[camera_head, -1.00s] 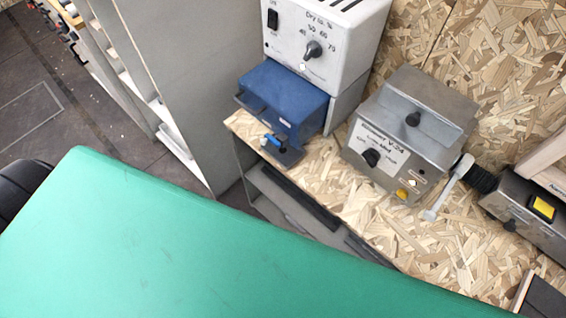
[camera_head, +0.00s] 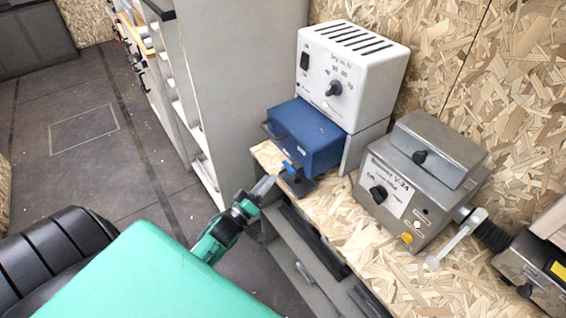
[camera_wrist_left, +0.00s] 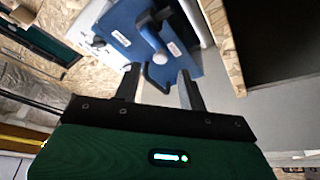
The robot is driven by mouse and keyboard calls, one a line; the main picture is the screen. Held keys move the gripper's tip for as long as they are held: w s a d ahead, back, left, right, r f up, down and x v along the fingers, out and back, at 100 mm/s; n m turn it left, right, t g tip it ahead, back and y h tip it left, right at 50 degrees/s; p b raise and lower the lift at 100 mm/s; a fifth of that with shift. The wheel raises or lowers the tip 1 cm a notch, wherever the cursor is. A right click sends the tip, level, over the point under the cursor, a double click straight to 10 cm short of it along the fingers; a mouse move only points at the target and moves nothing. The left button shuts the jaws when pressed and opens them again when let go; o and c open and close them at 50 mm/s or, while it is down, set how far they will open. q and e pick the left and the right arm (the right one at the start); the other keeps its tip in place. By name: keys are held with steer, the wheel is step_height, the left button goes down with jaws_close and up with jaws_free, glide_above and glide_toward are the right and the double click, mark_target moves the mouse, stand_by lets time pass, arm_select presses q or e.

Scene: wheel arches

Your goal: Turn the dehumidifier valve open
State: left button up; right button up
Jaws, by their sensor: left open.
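The dehumidifier is a white box (camera_head: 352,75) with a black dial, standing over a blue tank (camera_head: 308,132). A small blue valve lever (camera_head: 287,167) sits low at the tank's front, above a dark base at the shelf edge. My left gripper (camera_head: 266,185) is open, with its fingers just to the lower left of the lever, pointing at it. In the left wrist view my two fingers (camera_wrist_left: 160,88) are spread, with the blue tank (camera_wrist_left: 128,28) and dark fittings beyond them. I cannot tell whether they touch the valve. My right gripper is not in view.
A grey metal device (camera_head: 418,180) with knobs and a pale lever stands right of the dehumidifier on the chipboard shelf (camera_head: 345,215). A grey cabinet (camera_head: 240,80) rises behind left. Open floor (camera_head: 90,150) lies at the left.

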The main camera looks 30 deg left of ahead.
mark_target(278, 169)
arm_select(q)
steer(key=p+x, duration=0.1)
steer(key=x, duration=0.6)
steer(key=shift+w+r, duration=0.1)
steer(key=shift+w, duration=0.5)
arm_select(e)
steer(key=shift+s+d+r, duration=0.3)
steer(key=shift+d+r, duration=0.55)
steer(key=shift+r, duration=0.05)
arm_select(q)
steer(key=shift+c, duration=0.2)
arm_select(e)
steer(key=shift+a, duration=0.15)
